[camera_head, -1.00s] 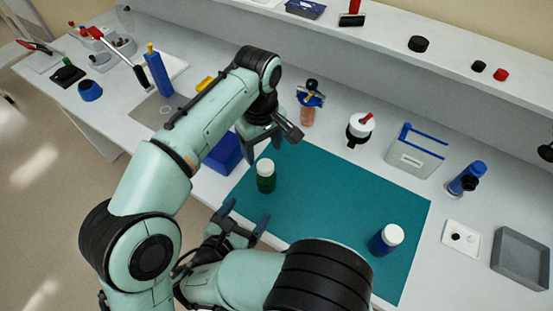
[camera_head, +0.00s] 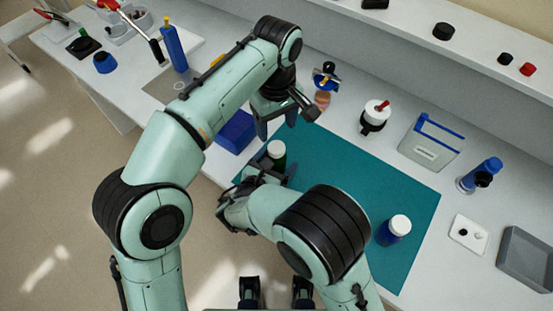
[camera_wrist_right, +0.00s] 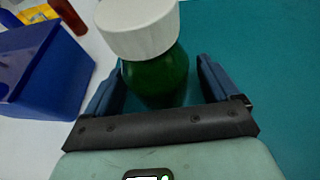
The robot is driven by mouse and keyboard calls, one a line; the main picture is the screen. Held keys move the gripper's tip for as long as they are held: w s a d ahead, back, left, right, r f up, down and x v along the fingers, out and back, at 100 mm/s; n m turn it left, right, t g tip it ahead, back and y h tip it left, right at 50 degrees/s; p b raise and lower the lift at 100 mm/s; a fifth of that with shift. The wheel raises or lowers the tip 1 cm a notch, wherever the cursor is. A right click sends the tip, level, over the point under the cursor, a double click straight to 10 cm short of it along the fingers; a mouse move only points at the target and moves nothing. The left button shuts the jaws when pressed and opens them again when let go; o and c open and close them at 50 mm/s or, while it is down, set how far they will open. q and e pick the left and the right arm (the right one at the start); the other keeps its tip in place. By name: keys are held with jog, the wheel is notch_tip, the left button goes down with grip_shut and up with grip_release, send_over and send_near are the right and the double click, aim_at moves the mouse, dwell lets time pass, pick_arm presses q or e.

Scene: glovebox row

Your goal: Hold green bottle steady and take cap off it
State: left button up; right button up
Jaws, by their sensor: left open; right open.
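The green bottle (camera_head: 279,163) with its white cap (camera_head: 276,148) stands upright on the teal mat (camera_head: 340,165), near the mat's left corner. My right gripper (camera_head: 270,168) is low at the bottle, open. In the right wrist view the green bottle (camera_wrist_right: 157,78) stands between the spread blue fingers (camera_wrist_right: 160,85), with its white cap (camera_wrist_right: 138,27) above them. My left gripper (camera_head: 278,128) is open and empty, pointing down just above and behind the cap. The bottle's lower part is hidden by my right gripper in the head view.
A blue bin (camera_head: 234,132) stands left of the mat; it is close to the bottle in the right wrist view (camera_wrist_right: 45,75). A blue bottle with a white cap (camera_head: 393,230) stands on the mat's right part. The mat's middle is clear.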

jog(key=shift+w+d+f, duration=0.1)
jog(key=shift+w+d, duration=0.05)
jog(key=shift+w, duration=0.15)
